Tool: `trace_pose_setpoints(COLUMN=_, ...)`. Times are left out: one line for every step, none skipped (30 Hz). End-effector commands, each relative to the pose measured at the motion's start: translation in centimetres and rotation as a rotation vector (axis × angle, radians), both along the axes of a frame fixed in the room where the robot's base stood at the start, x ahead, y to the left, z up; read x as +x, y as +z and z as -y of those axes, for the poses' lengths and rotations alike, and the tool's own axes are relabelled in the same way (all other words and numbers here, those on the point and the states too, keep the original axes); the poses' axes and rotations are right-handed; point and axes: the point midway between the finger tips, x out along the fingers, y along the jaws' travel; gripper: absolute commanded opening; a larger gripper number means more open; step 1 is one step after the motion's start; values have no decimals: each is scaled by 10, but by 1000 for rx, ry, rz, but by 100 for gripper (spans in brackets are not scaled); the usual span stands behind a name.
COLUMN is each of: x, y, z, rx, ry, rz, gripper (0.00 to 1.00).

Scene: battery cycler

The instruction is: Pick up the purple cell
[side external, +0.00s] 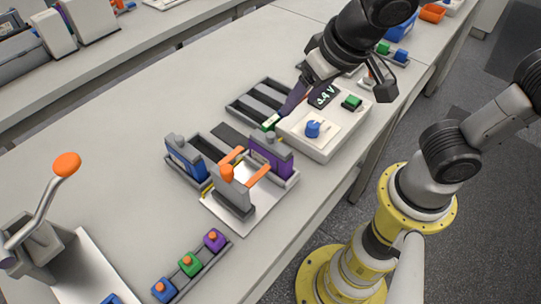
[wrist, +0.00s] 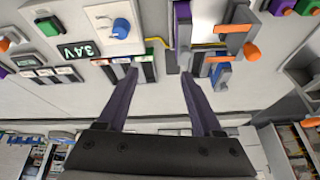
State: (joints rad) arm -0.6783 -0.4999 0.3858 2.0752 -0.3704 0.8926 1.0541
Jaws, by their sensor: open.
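The purple cell (side external: 271,156) stands upright in the clamp fixture with the orange handle, on its right side in the side view. In the wrist view the purple cell (wrist: 183,14) shows near the top edge, beyond my right finger. My gripper (side external: 283,114) is over the slotted black rack, behind the purple cell in the side view and apart from it. In the wrist view my gripper (wrist: 158,74) has its two fingers spread with nothing held between them. The far finger is partly hidden in the side view.
A blue cell (side external: 186,158) stands in the fixture's left side. The orange-handled clamp (side external: 233,184) stands close in front of the purple cell. Small coloured blocks (side external: 190,264) sit in a strip in front.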

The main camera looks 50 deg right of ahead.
Motion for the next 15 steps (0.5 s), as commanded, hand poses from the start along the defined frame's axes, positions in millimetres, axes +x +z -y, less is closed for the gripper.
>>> trace_pose_setpoints(x=-4, y=-6, z=-15, rx=-19, ry=61, rz=-12, gripper=68)
trace_pose_setpoints(x=-6, y=-9, z=-22, rx=-28, ry=87, rz=-18, gripper=68)
trace_pose_setpoints(x=-10, y=-12, z=-29, rx=-34, ry=114, rz=-25, gripper=68)
trace_pose_setpoints(x=-12, y=-14, z=-33, rx=-40, ry=130, rz=-30, gripper=68)
trace_pose_setpoints(x=-14, y=-15, z=-36, rx=-43, ry=144, rz=-34, gripper=68)
trace_pose_setpoints(x=-17, y=-16, z=-39, rx=-45, ry=159, rz=-36, gripper=68)
trace_pose_setpoints(x=-18, y=-17, z=-40, rx=-46, ry=166, rz=-37, gripper=68)
trace_pose_setpoints(x=-18, y=-18, z=-41, rx=-47, ry=171, rz=-37, gripper=68)
trace_pose_setpoints(x=-18, y=-20, z=-42, rx=-47, ry=174, rz=-37, gripper=68)
trace_pose_setpoints(x=-17, y=-23, z=-42, rx=-47, ry=175, rz=-38, gripper=68)
trace_pose_setpoints(x=-16, y=-26, z=-42, rx=-48, ry=175, rz=-39, gripper=68)
trace_pose_setpoints(x=-14, y=-32, z=-42, rx=-49, ry=174, rz=-40, gripper=68)
trace_pose_setpoints(x=-12, y=-37, z=-41, rx=-49, ry=173, rz=-41, gripper=68)
trace_pose_setpoints(x=-9, y=-42, z=-41, rx=-49, ry=172, rz=-42, gripper=68)
trace_pose_setpoints(x=-6, y=-50, z=-41, rx=-49, ry=172, rz=-41, gripper=68)
